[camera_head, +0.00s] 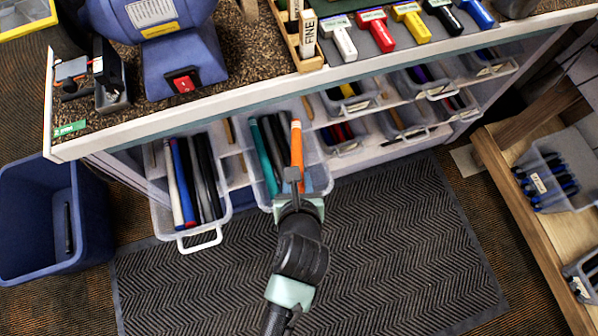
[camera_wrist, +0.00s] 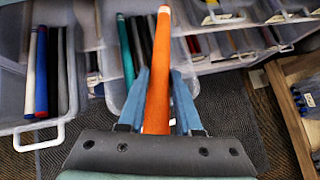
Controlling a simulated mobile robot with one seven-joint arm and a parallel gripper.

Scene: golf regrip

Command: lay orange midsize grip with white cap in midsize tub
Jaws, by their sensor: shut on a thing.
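My gripper (camera_head: 292,182) is shut on the orange grip (camera_head: 296,145), which has a white cap at its far end. In the wrist view the orange grip (camera_wrist: 159,75) points away from my gripper (camera_wrist: 158,115), between the two blue fingers. The grip is over a clear tub (camera_head: 259,188) that is pulled out from the bench and holds teal and black grips. I cannot tell whether the orange grip touches the tub or its contents. No size label on this tub can be read.
Another pulled-out clear tub (camera_head: 189,236) at the left holds white, blue, red and black grips. More tubs sit on the shelves (camera_head: 395,135) at the right. A blue bin (camera_head: 30,262) stands at far left, and a wooden unit (camera_head: 520,215) at right. The dark mat (camera_head: 390,260) is clear.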

